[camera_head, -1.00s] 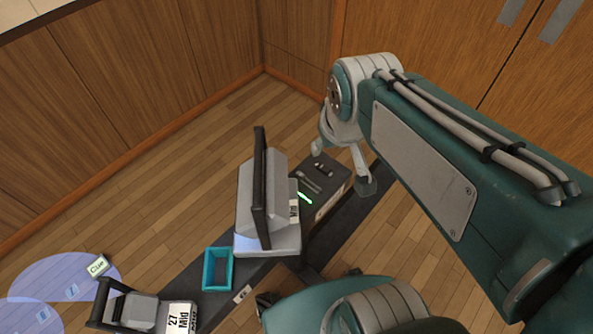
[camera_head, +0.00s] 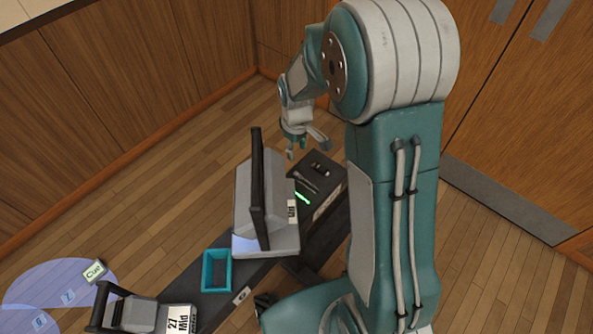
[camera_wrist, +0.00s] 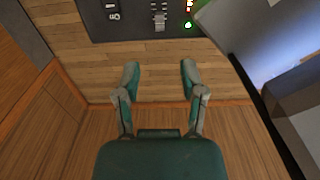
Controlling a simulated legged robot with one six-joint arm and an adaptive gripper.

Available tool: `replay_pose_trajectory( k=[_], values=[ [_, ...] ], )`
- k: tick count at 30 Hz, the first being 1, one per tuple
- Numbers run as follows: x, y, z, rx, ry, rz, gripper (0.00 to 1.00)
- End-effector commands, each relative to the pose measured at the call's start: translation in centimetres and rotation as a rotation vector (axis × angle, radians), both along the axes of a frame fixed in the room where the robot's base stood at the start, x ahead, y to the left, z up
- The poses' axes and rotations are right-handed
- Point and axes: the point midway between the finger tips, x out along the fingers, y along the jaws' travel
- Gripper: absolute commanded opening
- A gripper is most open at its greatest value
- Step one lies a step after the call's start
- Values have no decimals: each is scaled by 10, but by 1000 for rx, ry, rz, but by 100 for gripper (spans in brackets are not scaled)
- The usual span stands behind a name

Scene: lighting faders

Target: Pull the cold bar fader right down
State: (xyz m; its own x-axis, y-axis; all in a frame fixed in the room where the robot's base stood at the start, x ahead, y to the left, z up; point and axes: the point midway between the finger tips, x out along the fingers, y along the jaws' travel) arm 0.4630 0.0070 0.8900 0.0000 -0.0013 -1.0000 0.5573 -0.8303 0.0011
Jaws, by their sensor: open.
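A dark fader box (camera_head: 325,176) stands at the far end of the bench, with small slots and caps on top and a lit green strip (camera_head: 302,198). I cannot read which fader is the cold bar. My gripper (camera_head: 305,148) hangs beyond the box's far edge in the head view. In the wrist view my gripper (camera_wrist: 160,72) is open and empty, its fingertips apart from the panel, over the floor.
A grey lamp-like unit with a black bar (camera_head: 258,190) stands close beside the fader box. A teal tray (camera_head: 206,271) and a second unit labelled 27 Mid (camera_head: 140,313) lie further along the bench. Wooden walls stand behind and right.

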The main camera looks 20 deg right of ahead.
Motion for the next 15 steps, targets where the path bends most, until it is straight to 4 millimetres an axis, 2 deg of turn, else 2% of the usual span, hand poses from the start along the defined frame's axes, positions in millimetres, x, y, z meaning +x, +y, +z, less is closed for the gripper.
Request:
replay_pose_trajectory(
  k=[5, 15],
  values=[
    [-1, 0, -23, 0, 7, 0, 53],
    [-1, 0, -84, -1, 4, -1, 53]
  ],
)
